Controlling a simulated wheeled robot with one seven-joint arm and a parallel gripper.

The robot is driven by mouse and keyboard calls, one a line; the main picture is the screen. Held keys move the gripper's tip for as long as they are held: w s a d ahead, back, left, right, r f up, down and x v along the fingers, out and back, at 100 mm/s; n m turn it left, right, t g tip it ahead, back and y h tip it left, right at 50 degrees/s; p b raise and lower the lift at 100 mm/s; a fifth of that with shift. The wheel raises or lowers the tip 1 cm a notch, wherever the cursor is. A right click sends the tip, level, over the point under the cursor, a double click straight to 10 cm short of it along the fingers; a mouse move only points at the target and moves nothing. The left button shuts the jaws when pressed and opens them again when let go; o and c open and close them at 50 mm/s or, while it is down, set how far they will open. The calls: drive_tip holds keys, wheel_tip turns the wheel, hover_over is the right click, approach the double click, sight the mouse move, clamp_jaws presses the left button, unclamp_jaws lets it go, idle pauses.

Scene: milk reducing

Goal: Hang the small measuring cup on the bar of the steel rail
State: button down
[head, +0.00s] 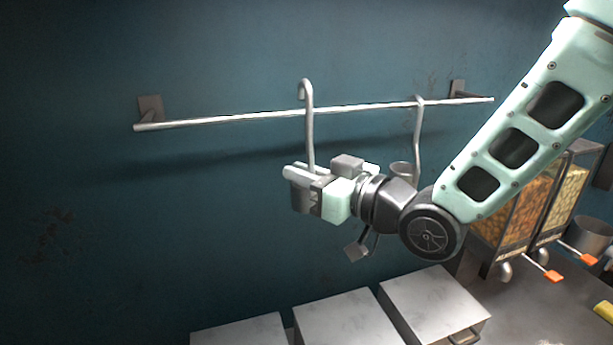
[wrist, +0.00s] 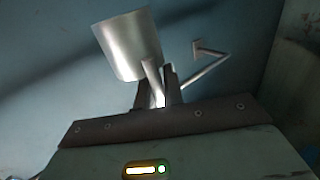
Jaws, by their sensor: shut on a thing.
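The steel rail (head: 230,118) is a thin bar on the dark blue wall. My gripper (head: 305,174) is below the bar, left of its middle. In the head view my gripper largely hides the cup bowl.
Another hooked cup (head: 418,130) hangs from the bar to the right, partly behind my arm. Steel boxes (head: 345,318) stand below. Food dispensers (head: 515,215) and a metal pot (head: 590,235) are at right. The bar's left part is clear.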

drive_tip(key=w+a+f+b, duration=0.1)
drive_tip(key=w+f+b, duration=0.2)
drive_tip(key=w+f, duration=0.1)
drive_tip(key=shift+w+a, duration=0.2)
drive_tip(key=shift+w, duration=0.3)
idle(0.5)
drive_tip(key=c, duration=1.4)
unclamp_jaws()
drive_tip(key=shift+c, duration=0.2)
